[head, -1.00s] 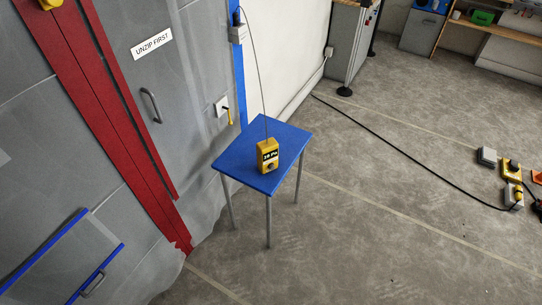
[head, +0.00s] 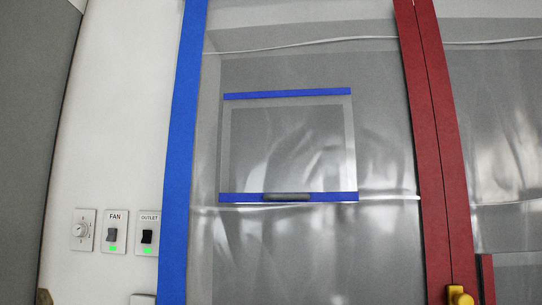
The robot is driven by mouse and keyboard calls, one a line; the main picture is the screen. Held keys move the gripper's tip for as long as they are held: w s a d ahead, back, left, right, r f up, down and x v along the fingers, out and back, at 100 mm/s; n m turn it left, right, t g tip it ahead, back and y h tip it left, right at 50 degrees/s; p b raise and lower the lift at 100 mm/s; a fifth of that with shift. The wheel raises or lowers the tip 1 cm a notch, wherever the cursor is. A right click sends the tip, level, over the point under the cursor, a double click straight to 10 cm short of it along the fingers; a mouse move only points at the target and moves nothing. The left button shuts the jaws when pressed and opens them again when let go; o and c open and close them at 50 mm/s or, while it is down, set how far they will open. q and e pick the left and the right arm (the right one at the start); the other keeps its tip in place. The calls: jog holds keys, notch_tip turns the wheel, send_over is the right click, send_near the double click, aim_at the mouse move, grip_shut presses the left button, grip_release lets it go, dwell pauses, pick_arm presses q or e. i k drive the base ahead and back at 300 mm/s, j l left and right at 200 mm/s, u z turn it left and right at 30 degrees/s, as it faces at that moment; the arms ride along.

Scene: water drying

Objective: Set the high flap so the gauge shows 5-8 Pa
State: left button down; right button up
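The high flap (head: 290,148) is a clear rectangular panel on the plastic sheet wall, with a blue strip along its top edge and another along its bottom edge. A dark grey handle (head: 286,197) sits on the bottom strip. The flap appears to hang flat over its place, but I cannot tell whether a gap stands open. The gauge is out of view now; it shows only in the earlier frame, as a yellow box on a blue table. Neither of my grippers is in view.
Left of a blue vertical tape (head: 183,150), a white wall carries a dial (head: 82,230), a FAN switch (head: 113,233) and an OUTLET switch (head: 148,237), both with green lights. Red zip strips (head: 433,130) run down the right, with a yellow piece (head: 459,296) near the bottom.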

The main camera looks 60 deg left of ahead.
aim_at(255, 198)
jog(key=u, duration=1.8)
